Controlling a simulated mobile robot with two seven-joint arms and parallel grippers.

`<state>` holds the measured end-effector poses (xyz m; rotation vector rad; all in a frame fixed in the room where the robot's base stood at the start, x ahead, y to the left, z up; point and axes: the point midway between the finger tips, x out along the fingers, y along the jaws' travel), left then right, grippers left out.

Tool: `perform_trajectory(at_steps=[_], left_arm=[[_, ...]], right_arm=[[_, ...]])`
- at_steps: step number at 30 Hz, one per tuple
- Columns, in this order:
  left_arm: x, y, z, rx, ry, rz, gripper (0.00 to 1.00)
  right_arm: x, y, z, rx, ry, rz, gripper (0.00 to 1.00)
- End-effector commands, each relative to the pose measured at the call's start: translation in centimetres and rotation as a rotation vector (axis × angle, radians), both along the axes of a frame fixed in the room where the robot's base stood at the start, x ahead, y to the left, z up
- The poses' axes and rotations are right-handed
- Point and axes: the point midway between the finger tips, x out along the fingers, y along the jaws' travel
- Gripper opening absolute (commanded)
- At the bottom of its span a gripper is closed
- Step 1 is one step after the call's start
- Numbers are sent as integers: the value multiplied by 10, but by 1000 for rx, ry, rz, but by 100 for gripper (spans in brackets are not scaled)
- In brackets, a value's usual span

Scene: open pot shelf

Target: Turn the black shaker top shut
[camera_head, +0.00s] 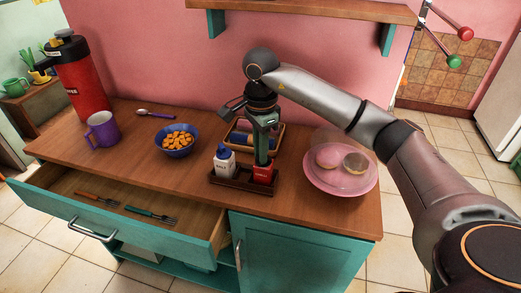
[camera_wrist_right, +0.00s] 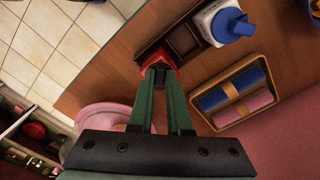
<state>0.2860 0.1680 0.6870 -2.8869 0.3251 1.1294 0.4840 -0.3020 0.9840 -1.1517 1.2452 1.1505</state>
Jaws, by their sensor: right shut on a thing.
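The red shaker (camera_head: 263,176) stands in the right part of a dark wooden caddy (camera_head: 243,186) on the counter. My right gripper (camera_head: 263,160) reaches down from above and is shut on its black top. The wrist view shows the green fingertips (camera_wrist_right: 160,74) meeting at the black top, with the red body (camera_wrist_right: 152,54) just beyond. The fingers mostly hide the top, so I cannot tell how far it is turned. A white shaker with a blue top (camera_head: 225,160) stands beside it in the caddy. My left gripper is not in view.
Behind the caddy is a wooden tray (camera_head: 279,139) with rolled cloths. A pink plate (camera_head: 341,184) with round items under a clear dome stands right. A blue bowl (camera_head: 174,143) and purple mug (camera_head: 103,130) are left. An open drawer (camera_head: 118,213) with forks juts out in front.

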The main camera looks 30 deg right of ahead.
Motion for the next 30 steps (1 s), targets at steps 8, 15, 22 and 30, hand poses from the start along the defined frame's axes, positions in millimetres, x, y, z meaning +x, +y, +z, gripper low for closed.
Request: perform_trajectory(at_steps=[8, 15, 22, 30], left_arm=[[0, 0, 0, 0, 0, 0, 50], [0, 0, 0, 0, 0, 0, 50], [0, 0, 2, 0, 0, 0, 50], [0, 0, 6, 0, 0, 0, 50]], right_arm=[[0, 0, 0, 0, 0, 0, 0], [0, 0, 0, 0, 0, -1, 0], [0, 0, 1, 0, 1, -39, 0], [2, 0, 1, 1, 1, -202, 0]])
